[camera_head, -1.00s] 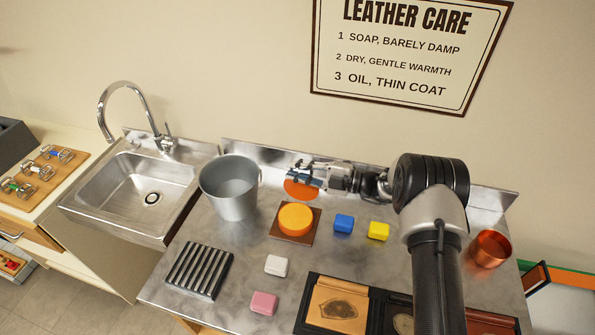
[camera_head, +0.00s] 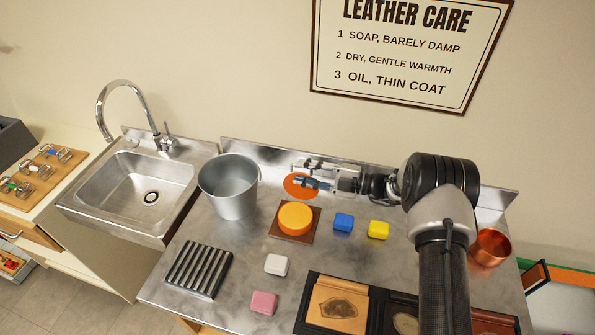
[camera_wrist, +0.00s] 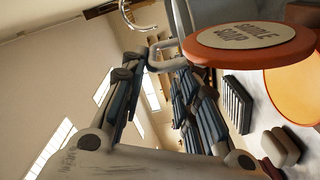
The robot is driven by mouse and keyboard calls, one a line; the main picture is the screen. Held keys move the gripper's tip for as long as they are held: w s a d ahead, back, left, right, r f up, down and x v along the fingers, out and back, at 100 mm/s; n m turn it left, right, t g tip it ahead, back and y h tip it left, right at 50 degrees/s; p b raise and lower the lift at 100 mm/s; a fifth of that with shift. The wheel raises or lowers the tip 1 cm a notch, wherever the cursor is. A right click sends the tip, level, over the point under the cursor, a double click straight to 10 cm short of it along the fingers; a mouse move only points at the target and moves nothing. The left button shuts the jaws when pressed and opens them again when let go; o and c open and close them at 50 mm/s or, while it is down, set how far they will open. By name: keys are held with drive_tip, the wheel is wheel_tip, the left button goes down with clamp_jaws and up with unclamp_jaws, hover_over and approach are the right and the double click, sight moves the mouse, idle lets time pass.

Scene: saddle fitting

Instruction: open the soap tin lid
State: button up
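The soap tin (camera_head: 295,218) is a round orange tin on a brown square base on the steel counter. Its lid (camera_head: 300,187) is an orange disc raised behind the tin, apart from lying flat on it. In the wrist view the lid (camera_wrist: 240,38) shows its pale label, with the orange tin (camera_wrist: 297,88) beyond its edge. My gripper (camera_head: 300,174) is at the lid, with the lower finger overlapping it in the head view. I cannot tell whether a finger touches the lid.
A grey bucket (camera_head: 229,190) stands left of the tin, beside the sink (camera_head: 140,185). Blue (camera_head: 343,222) and yellow (camera_head: 378,229) blocks lie to its right. A slatted rack (camera_head: 198,268), white block (camera_head: 276,265) and pink block (camera_head: 263,302) are in front. A copper cup (camera_head: 490,248) stands right.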

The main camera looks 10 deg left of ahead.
drive_tip(key=d, duration=0.9)
drive_tip(key=shift+s+d, duration=0.25)
drive_tip(key=shift+s, duration=0.15)
